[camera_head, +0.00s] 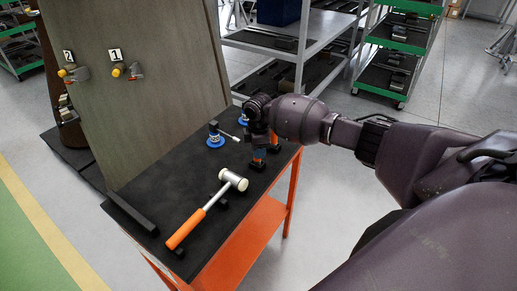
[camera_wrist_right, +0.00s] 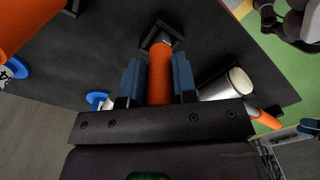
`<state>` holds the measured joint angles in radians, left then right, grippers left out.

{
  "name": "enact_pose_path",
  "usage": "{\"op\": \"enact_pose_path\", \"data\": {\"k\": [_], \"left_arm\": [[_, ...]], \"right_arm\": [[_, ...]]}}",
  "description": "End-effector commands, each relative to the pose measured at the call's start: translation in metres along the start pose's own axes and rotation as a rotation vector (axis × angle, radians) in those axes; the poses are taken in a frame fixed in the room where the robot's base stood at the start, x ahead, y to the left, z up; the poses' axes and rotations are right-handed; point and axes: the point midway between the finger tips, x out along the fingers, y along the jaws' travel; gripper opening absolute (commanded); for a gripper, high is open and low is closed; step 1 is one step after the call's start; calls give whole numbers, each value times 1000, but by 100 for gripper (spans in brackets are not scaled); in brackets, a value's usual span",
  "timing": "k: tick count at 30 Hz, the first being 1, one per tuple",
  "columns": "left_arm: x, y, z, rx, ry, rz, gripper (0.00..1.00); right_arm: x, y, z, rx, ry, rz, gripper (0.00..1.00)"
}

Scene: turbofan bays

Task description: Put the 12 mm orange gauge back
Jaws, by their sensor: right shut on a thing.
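My right gripper (camera_wrist_right: 158,82) is shut on an orange cylindrical gauge (camera_wrist_right: 160,72), which lies between its two blue fingers in the right wrist view. The far end of the gauge is at a black holder (camera_wrist_right: 162,34) on the dark table; I cannot tell whether it is seated in it. In the head view the right gripper (camera_head: 259,155) is low over the table's right edge, partly hidden by its own wrist. A second large orange cylinder (camera_wrist_right: 22,22) shows at the upper left of the wrist view. No size marking is readable on the held gauge. My left gripper is not in view.
A hammer (camera_head: 233,179) with an orange handle lies on the black table top (camera_head: 165,183). Blue-based items (camera_head: 215,139) stand behind it. A tall grey panel (camera_head: 140,90) with numbered hooks borders the table's left side. Green-edged shelves (camera_head: 400,45) stand behind.

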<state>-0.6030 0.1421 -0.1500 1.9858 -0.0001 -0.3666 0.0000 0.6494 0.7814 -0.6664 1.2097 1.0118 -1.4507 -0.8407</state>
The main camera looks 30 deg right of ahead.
Motion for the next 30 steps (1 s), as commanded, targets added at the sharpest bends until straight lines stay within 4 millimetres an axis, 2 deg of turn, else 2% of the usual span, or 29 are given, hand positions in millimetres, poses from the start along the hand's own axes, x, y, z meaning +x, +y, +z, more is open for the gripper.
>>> {"op": "enact_pose_path", "data": {"k": [11,12,17,27,30], "left_arm": [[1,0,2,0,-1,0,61],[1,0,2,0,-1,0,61],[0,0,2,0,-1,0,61],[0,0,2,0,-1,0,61],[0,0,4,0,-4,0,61]], "right_arm": [[5,0,0,0,0,0,0],[5,0,0,0,0,0,33],[5,0,0,0,0,0,56],[4,0,0,0,0,0,56],[-5,1,0,-1,1,2,56]]}}
